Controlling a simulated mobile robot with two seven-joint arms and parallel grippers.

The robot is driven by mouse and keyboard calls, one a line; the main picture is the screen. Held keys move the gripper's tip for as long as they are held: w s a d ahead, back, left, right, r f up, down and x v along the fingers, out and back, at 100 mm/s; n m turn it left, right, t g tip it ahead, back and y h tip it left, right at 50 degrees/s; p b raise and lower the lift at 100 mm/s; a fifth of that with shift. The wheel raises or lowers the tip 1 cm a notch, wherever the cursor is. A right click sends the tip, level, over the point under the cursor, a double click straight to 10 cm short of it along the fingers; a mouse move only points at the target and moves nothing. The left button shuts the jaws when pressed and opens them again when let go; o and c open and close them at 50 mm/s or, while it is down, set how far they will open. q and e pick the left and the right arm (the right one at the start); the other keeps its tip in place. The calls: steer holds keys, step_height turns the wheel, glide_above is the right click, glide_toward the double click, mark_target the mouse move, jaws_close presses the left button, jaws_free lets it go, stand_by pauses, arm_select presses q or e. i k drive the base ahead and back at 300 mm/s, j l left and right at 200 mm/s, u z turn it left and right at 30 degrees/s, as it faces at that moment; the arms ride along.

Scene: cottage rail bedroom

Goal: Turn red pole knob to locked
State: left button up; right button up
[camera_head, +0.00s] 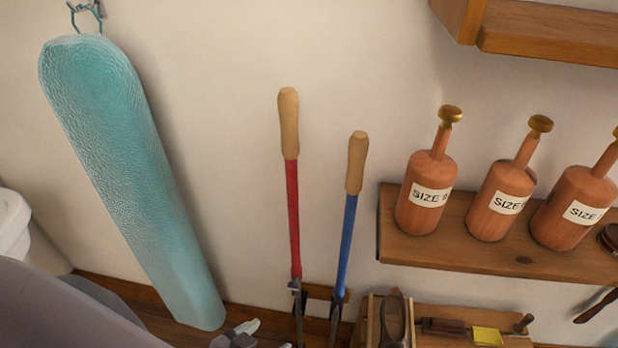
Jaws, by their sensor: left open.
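The red pole (293,220) stands upright against the wall, with a wooden handle (289,125) on top. A dark fitting (295,286) sits at its lower end, too small to tell its knob's setting. A blue pole (346,245) with a wooden handle stands just to its right. My left gripper (262,337) is at the bottom edge, below and left of the red pole's fitting. It is open, apart from the pole, and partly cut off by the frame. My right gripper is not in view.
A long teal padded board (130,175) hangs on the wall at left. A wooden shelf (450,254) at right bears several orange bottles labelled SIZE (428,195). Below it is a wooden box (385,303) with small tools. The wall between board and red pole is clear.

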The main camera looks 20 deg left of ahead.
mark_target(294, 285)
steer(key=u, duration=0.85)
steer(key=l+z, duration=0.45)
steer(key=l, duration=0.15)
steer(key=k+l, duration=0.05)
